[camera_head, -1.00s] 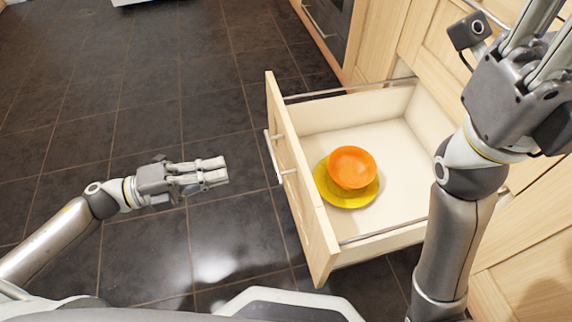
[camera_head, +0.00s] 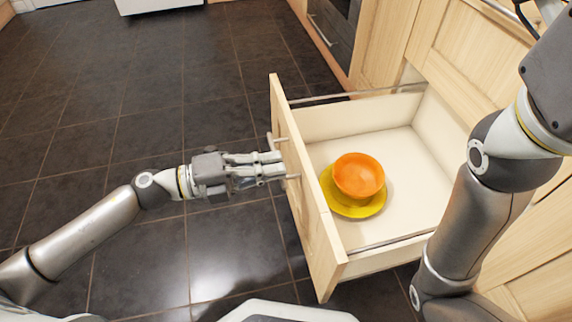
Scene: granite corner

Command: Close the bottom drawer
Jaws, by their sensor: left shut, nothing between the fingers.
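The bottom drawer (camera_head: 308,200) is pulled well out of the wooden cabinet, its front panel facing left. Inside it an orange bowl (camera_head: 358,175) sits on a yellow plate (camera_head: 352,205). My left gripper (camera_head: 281,166) is shut and empty, its fingertips at the outer face of the drawer front, by the bar handle (camera_head: 283,142). I cannot tell whether they touch the panel. The fingers hide part of the handle. My right arm rises over the right side of the drawer; its gripper is outside the view.
Wooden cabinet fronts (camera_head: 462,50) stand behind and to the right of the drawer. A dark oven (camera_head: 333,25) is at the top. The dark tiled floor (camera_head: 150,90) left of the drawer is clear.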

